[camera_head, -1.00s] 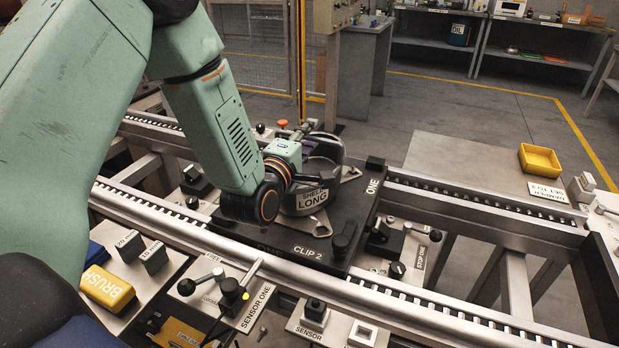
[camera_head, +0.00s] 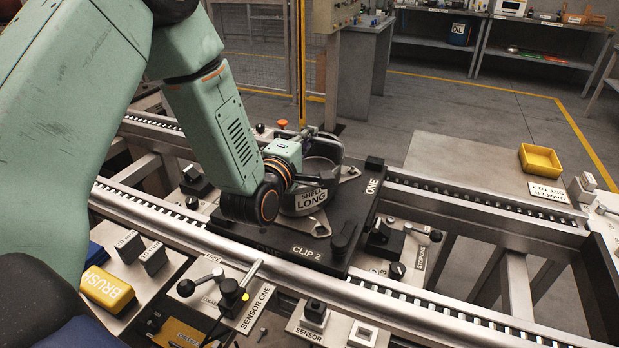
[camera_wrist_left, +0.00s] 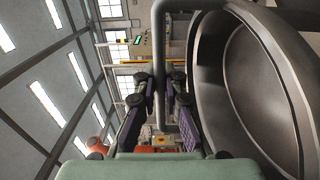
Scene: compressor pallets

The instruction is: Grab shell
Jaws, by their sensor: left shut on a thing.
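The shell (camera_head: 311,200), a grey metal housing with a label reading "SHELL LONG", sits on the black pallet (camera_head: 291,247) marked "CLIP 2" and "ONE". My left gripper (camera_head: 309,134) is at the shell's far upper side. In the left wrist view the shell's open rim and hollow inside (camera_wrist_left: 262,90) fill the right. There the left gripper's purple-black fingers (camera_wrist_left: 161,105) stand on either side of a grey pipe (camera_wrist_left: 172,60) beside the shell and are shut on it. The exact contact is partly hidden. My right gripper is not seen.
The pallet rests on a roller conveyor (camera_head: 455,306) with metal rails. A yellow bin (camera_head: 540,160) stands on a grey plate at the right.

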